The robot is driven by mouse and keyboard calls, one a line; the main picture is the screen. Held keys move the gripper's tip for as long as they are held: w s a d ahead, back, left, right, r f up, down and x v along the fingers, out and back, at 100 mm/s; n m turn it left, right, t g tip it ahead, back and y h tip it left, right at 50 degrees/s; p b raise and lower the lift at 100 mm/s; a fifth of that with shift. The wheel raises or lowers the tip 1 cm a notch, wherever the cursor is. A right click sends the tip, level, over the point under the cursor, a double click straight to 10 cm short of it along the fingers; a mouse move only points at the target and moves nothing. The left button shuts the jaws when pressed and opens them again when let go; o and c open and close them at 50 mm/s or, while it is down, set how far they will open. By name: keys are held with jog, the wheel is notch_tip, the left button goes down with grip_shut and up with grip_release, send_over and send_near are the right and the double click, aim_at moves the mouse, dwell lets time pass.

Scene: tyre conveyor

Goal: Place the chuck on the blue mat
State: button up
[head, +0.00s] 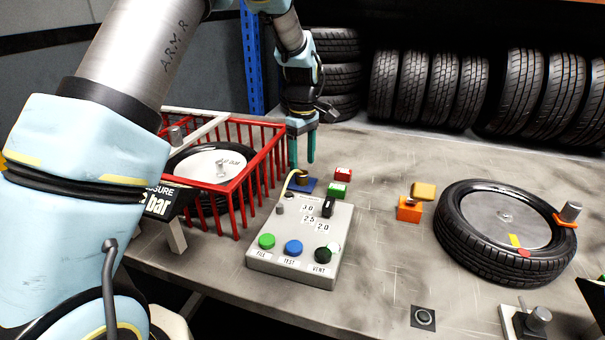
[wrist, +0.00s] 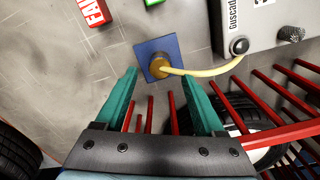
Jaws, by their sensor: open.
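The chuck (head: 302,178) is a small brass-coloured piece with a pale yellow hose, and it sits on the blue mat (head: 309,190). In the wrist view the chuck (wrist: 158,68) rests near the lower middle of the blue mat (wrist: 151,49), and the yellow hose runs right from it to the grey control box. My gripper (head: 302,160) has teal fingers and hangs just above and beside the mat. In the wrist view my gripper (wrist: 158,82) is open, with its fingertips apart on either side of the chuck and nothing held between them.
The red wire basket (head: 245,185) holding a wheel stands close to my gripper's left. The grey control box (head: 300,240) with buttons stands in front of the mat. Red (head: 343,174) and green (head: 338,190) blocks lie right of the mat. A tyre (head: 505,230) lies farther right.

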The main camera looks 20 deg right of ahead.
aim_at(302, 173)
notch_tip(302, 173, up, 8)
jog(key=b, duration=0.1)
jog(key=shift+f, duration=0.15)
dwell(0.4)
